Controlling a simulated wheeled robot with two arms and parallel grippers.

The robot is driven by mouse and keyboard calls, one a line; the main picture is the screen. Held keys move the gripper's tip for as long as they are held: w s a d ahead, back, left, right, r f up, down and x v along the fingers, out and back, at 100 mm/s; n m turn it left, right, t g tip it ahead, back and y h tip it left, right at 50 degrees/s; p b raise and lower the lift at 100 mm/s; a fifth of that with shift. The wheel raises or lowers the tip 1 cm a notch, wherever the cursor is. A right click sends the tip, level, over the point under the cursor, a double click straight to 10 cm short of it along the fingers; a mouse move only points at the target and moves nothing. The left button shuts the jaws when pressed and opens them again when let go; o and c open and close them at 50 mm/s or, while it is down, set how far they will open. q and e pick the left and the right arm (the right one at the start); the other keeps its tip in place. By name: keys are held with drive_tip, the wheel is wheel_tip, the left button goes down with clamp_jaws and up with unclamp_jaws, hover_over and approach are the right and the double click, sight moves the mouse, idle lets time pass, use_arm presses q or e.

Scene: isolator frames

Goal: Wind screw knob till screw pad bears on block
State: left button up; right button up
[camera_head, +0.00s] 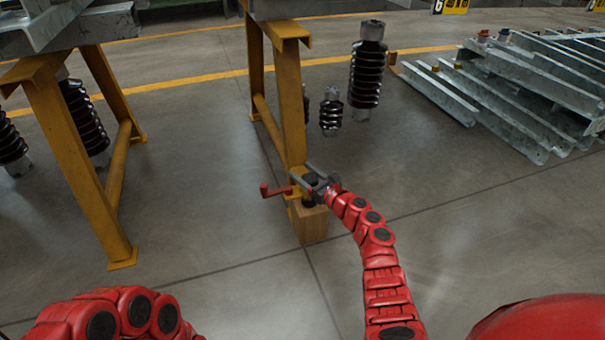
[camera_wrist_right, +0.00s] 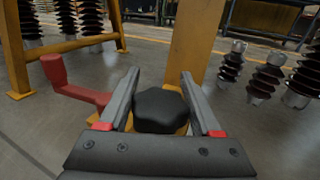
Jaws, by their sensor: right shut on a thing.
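The black lobed screw knob (camera_wrist_right: 160,110) sits between the two fingers of my right gripper (camera_wrist_right: 160,82) in the right wrist view. The gripper (camera_head: 310,180) is shut on the knob, beside the yellow trestle leg in the head view. A red crank handle (camera_head: 274,190) sticks out to the left of it, and it also shows in the wrist view (camera_wrist_right: 72,82). A wooden block (camera_head: 310,225) stands on the floor below. The screw pad is too small and covered to make out, so I cannot tell whether it touches the block. My left gripper is out of view.
The yellow trestle leg (camera_head: 289,105) rises right behind the knob. Another yellow trestle (camera_head: 75,170) stands at left. Brown ribbed insulators (camera_head: 367,75) stand behind, and grey steel profiles (camera_head: 520,90) lie stacked at right. The floor in front is clear.

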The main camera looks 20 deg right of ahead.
drive_tip(key=m+h, duration=0.1)
drive_tip(key=h, duration=0.1)
drive_tip(key=m+t+h, duration=0.1)
drive_tip(key=m+h, duration=0.1)
drive_tip(key=h, duration=0.1)
drive_tip(key=shift+d+m+t+h, duration=0.3)
drive_tip(key=m+h, duration=0.1)
drive_tip(key=h, duration=0.1)
drive_tip(key=m+h, duration=0.2)
drive_tip(key=h, duration=0.1)
drive_tip(key=shift+w+d+m+h, duration=0.1)
drive_tip(key=shift+d+m+h, duration=0.2)
drive_tip(key=shift+d, duration=0.1)
drive_tip(key=m+g+h, duration=0.1)
drive_tip(key=h, duration=0.1)
drive_tip(key=d+m+h, duration=0.1)
drive_tip(key=h, duration=0.1)
drive_tip(key=shift+r+m+g, duration=0.1)
drive_tip(key=shift+m+g, duration=0.3)
drive_tip(key=shift+s+d+m+g+h, duration=0.15)
drive_tip(key=shift+m+g+h, duration=0.4)
drive_tip(key=shift+h, duration=0.2)
drive_tip(key=shift+s+d+m+g+h, duration=0.1)
drive_tip(key=shift+d+m+g+h, duration=0.05)
drive_tip(key=shift+m+g+h, duration=0.4)
drive_tip(key=shift+s+d+m+g+h, duration=0.15)
drive_tip(key=shift+m+g+h, duration=0.35)
drive_tip(key=shift+h, duration=0.4)
drive_tip(key=shift+m+h, duration=0.4)
